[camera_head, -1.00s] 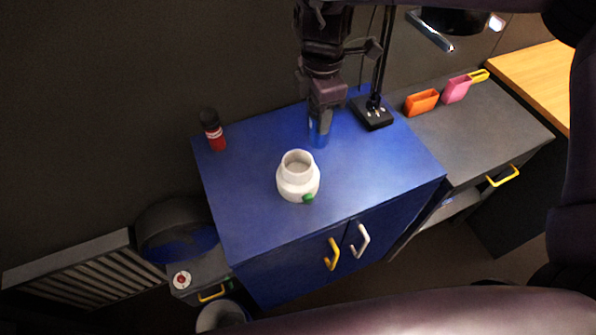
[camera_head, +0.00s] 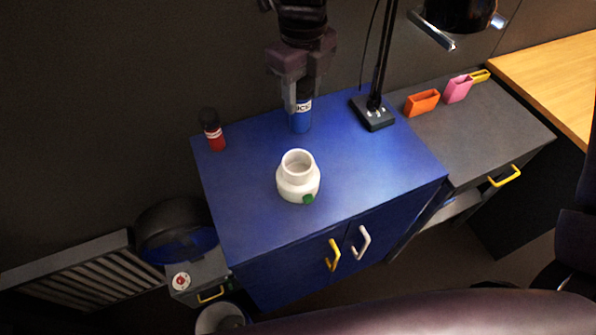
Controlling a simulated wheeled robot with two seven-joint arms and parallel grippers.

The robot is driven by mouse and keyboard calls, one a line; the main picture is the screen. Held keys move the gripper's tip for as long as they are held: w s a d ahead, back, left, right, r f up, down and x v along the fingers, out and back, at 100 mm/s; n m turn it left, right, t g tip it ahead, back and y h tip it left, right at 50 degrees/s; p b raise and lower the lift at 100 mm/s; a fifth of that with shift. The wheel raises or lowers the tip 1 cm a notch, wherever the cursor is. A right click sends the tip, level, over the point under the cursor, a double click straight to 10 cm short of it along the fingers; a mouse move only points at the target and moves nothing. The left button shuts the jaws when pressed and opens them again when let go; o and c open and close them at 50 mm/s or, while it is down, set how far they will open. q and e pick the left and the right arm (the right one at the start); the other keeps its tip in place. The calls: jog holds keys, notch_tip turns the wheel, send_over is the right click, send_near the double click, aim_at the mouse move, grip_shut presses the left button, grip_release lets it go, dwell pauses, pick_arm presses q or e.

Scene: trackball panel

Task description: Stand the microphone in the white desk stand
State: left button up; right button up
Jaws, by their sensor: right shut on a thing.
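The white desk stand (camera_head: 298,186) is round, with an open top and a green knob at its front right. It stands upright on the blue cabinet. My right gripper (camera_head: 302,98) points down behind the stand and is shut on a blue microphone (camera_head: 301,122). The microphone's lower part, with a white lettered label, shows between and below the fingers; its upper part is hidden. It looks about upright and is apart from the stand. I cannot tell whether its lower end touches the cabinet top. My left gripper is not in view.
A red thing with a black top (camera_head: 213,133) stands at the cabinet's back left corner. A black lamp base (camera_head: 373,113) with an upright pole is at the back right. The blue cabinet top (camera_head: 375,165) is clear around the stand. Orange (camera_head: 421,103) and pink (camera_head: 458,89) holders are farther right.

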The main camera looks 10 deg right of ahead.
aim_at(298, 132)
jog(key=n, duration=0.2)
jog(key=r+n, duration=0.1)
jog(key=n, duration=0.3)
jog(key=shift+a+r, duration=0.25)
jog(key=shift+r, duration=0.05)
jog(key=n, duration=0.2)
jog(key=r+n, duration=0.1)
jog(key=n, duration=0.2)
jog(key=shift+s+a+r+n, duration=0.15)
jog(key=shift+r+n, duration=0.1)
jog(key=shift+n, duration=0.15)
jog(key=n, duration=0.2)
jog(key=r+n, duration=0.1)
jog(key=n, duration=0.2)
jog(key=shift+s+r+n+b, duration=0.1)
jog(key=shift+r+n+b, duration=0.15)
jog(key=shift+n+b, duration=0.05)
jog(key=n, duration=0.2)
jog(key=r+n, duration=0.1)
jog(key=n, duration=0.3)
jog(key=shift+s+r, duration=0.15)
jog(key=shift+r, duration=0.15)
jog(key=shift+n, duration=0.5)
notch_tip(298, 132, down, 16)
jog(key=shift+r+b, duration=0.25)
jog(key=shift+b, duration=0.45)
notch_tip(298, 132, down, 4)
jog(key=shift+f, duration=0.15)
